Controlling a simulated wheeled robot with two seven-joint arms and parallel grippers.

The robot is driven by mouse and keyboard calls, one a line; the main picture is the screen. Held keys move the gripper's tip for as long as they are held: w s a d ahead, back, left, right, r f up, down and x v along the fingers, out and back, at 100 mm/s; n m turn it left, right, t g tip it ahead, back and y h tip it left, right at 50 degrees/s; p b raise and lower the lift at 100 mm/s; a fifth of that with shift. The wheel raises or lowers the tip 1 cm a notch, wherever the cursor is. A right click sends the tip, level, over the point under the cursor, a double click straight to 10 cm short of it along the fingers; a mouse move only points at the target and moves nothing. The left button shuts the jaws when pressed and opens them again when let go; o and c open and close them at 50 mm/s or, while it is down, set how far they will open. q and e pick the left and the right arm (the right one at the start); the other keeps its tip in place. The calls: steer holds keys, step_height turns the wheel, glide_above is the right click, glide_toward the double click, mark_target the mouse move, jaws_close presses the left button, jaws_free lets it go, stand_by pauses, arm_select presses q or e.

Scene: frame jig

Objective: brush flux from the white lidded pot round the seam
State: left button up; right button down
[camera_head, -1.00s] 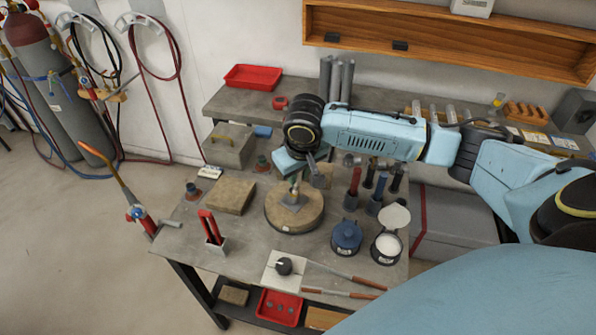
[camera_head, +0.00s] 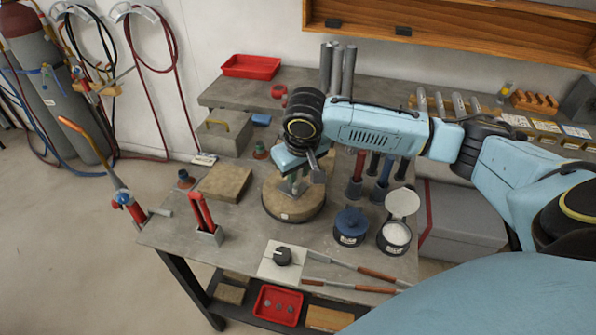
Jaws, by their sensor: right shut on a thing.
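The white pot (camera_head: 394,238) stands at the right front of the bench, its pale lid (camera_head: 402,203) tipped open behind it and white contents showing. My right gripper (camera_head: 306,172) is over the round tan board (camera_head: 295,212), low above a small grey and greenish workpiece (camera_head: 289,187) at its middle. The gripper is shut on a thin tool, seemingly the brush, mostly hidden by the wrist and fingers. The seam is too small and too covered to make out, and I cannot tell whether the tool touches it. My left gripper is not in view.
A blue lidded pot (camera_head: 350,227) stands left of the white pot. Behind are upright dark holders (camera_head: 382,180). Red-handled tools (camera_head: 203,215), a tan block (camera_head: 224,183), a white pad with a black knob (camera_head: 283,257) and long rods (camera_head: 350,270) surround the board. A torch (camera_head: 122,198) is at left.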

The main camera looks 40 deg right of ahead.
steer(key=shift+f, duration=0.6)
stand_by(0.7)
steer(key=shift+w, duration=0.15)
steer(key=shift+w+a+p, duration=0.2)
steer(key=shift+w+a, duration=0.1)
steer(key=shift+w, duration=0.4)
steer(key=shift+w+a+p, duration=0.15)
steer(key=shift+w+a, duration=0.1)
steer(key=shift+w, duration=0.5)
steer(key=shift+w+a+p, duration=0.2)
steer(key=shift+w+a, duration=0.1)
steer(key=shift+w, duration=0.4)
steer(key=shift+s+d+p, duration=0.25)
steer(key=shift+s+p, duration=0.6)
steer(key=shift+s+d+p, duration=0.3)
steer(key=shift+s+p, duration=0.5)
steer(key=shift+s, duration=0.1)
steer(key=shift+s+d+p, duration=0.25)
steer(key=shift+s+p, duration=0.6)
steer(key=shift+w+a, duration=0.25)
steer(key=shift+w, duration=0.6)
steer(key=shift+w+a, duration=0.3)
steer(key=shift+w, duration=0.6)
steer(key=shift+w+a, duration=0.25)
steer(key=shift+w, duration=0.6)
